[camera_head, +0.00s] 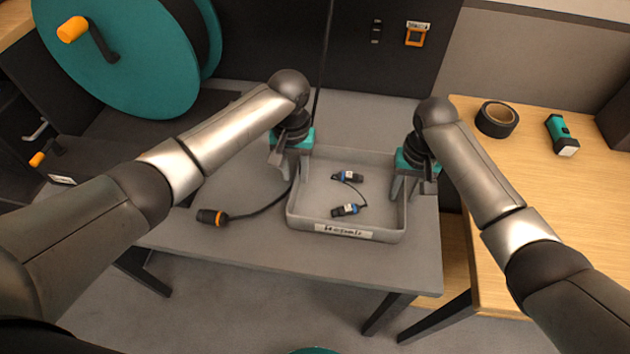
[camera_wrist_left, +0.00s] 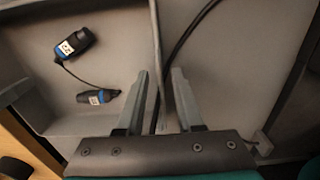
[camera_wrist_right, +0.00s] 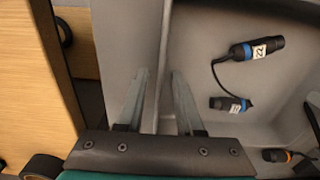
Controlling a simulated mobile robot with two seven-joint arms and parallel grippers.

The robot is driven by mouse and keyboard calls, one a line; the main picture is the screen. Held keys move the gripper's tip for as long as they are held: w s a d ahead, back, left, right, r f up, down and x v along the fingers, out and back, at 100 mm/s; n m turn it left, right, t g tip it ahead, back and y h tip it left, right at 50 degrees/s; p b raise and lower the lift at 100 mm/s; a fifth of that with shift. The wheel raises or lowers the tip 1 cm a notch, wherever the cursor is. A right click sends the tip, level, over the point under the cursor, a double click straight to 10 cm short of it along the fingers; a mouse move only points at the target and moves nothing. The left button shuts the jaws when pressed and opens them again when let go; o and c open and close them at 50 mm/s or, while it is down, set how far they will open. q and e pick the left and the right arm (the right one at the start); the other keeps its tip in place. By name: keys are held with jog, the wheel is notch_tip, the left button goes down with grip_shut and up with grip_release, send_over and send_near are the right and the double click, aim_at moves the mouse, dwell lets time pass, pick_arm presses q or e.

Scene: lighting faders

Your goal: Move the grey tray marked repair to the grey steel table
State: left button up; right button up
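The grey tray (camera_head: 300,222) sits at the right end of the grey table (camera_head: 250,250). A white label (camera_head: 343,230) with dark writing is on its front wall; the writing is too small to read surely. Two black-and-blue connectors joined by short leads lie inside it. My left gripper (camera_head: 284,162) is at the tray's left wall, its open fingers astride that wall (camera_wrist_left: 157,60). My right gripper (camera_head: 412,188) is at the right wall, its open fingers astride it (camera_wrist_right: 161,65). Gaps show between fingers and walls in both wrist views.
A black cable with an orange-ringed connector (camera_head: 211,217) lies left of the tray. A teal reel (camera_head: 120,60) stands at the back left. A wooden table (camera_head: 540,190) at the right holds black tape (camera_head: 497,118) and a teal device (camera_head: 561,135). A dark panel stands behind.

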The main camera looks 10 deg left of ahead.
pick_arm(q)
notch_tip(320, 180, up, 8)
jog(key=shift+r, duration=0.15)
pick_arm(e)
jog(key=shift+r, duration=0.15)
pick_arm(q)
jog(key=shift+r, duration=0.45)
pick_arm(e)
notch_tip(320, 180, up, 12)
pick_arm(q)
jog(key=shift+s, duration=0.1)
pick_arm(e)
jog(key=shift+s+f, duration=0.1)
jog(key=shift+f, duration=0.1)
